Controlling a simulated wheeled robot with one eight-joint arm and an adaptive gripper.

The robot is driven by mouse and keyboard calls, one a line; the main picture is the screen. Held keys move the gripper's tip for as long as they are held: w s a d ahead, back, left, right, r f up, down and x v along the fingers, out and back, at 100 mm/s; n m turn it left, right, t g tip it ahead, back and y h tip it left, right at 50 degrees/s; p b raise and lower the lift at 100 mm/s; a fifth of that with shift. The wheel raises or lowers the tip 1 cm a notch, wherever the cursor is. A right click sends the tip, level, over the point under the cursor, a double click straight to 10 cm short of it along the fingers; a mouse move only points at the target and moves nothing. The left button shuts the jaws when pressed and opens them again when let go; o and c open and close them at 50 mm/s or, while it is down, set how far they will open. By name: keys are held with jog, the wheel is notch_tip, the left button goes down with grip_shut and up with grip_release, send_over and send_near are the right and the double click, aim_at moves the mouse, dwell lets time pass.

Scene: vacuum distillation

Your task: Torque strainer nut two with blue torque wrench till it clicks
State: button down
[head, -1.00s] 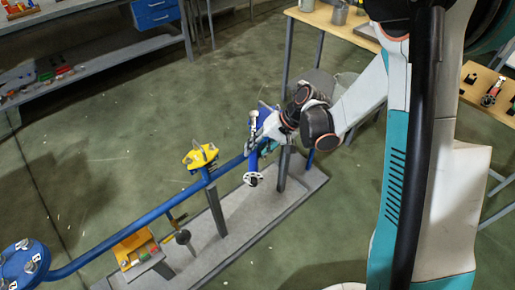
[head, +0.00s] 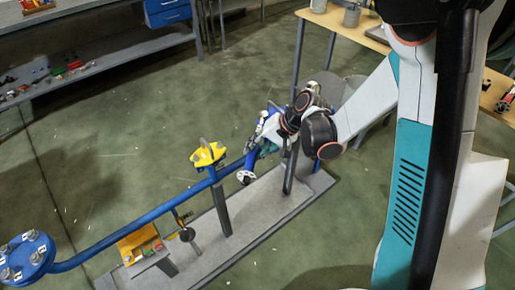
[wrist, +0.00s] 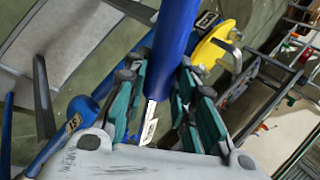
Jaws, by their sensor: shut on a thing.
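The blue torque wrench (wrist: 172,40) is between the green finger pads of my gripper (wrist: 157,82) in the wrist view. Its blue handle runs to the top of that view, and a silver, labelled part shows near the palm; its far ends are hidden. The blue round flange (head: 27,262) at lower left carries several bolts or nuts with small white tags, too small to read. My gripper is well apart from this flange.
A yellow device (head: 208,154) stands on the blue pipe (head: 150,217) between my gripper and the flange. An orange tray (head: 139,244) sits low beside the pipe. A grey plinth (head: 245,222) lies below. Workbenches stand at the back; open floor lies between.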

jog(key=shift+w+a+m+t, duration=0.25)
jog(key=shift+a+m+t, duration=0.15)
jog(key=shift+a+m, duration=0.5)
jog(key=shift+a, duration=0.2)
jog(key=shift+d+n, duration=0.1)
jog(key=shift+n, duration=0.2)
jog(key=shift+s+d+n+g+b, duration=0.2)
jog(key=shift+d+n+g, duration=0.3)
jog(key=shift+d+n, duration=0.55)
jog(key=shift+s+d+n+g+b, duration=0.1)
jog(key=shift+s+d+n+g, duration=0.3)
jog(key=shift+d, duration=1)
jog(key=shift+w, duration=0.15)
jog(key=shift+n, duration=0.25)
jog(key=w+d+n+g+h, duration=0.1)
jog(key=w+d+n+g, duration=0.3)
jog(key=d+n, duration=0.4)
jog(key=d+g, duration=0.1)
jog(key=d, duration=0.2)
jog(key=shift+d, duration=0.35)
